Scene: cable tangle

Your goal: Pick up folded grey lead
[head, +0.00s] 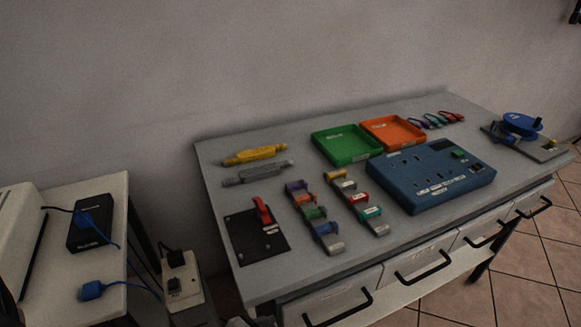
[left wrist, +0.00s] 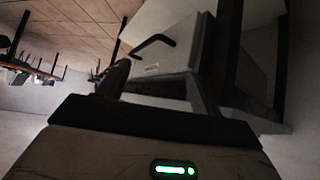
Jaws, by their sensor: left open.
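The folded grey lead (head: 258,173) lies on the left rear part of the workbench in the head view. It is a slim bundle just in front of a similar folded yellow lead (head: 254,155), and the two are apart. My left gripper (left wrist: 160,88) shows in the left wrist view, open with nothing between its fingers. It faces a pale drawer front with a black handle, and the grey lead is not in that view. Neither gripper can be made out in the head view.
On the workbench (head: 215,160) stand a green tray (head: 346,145), an orange tray (head: 393,131), a blue socket panel (head: 432,175), a black switch plate (head: 256,232) and several coloured clips. A side table (head: 120,240) stands left. Drawer handles (head: 424,266) jut from the bench front.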

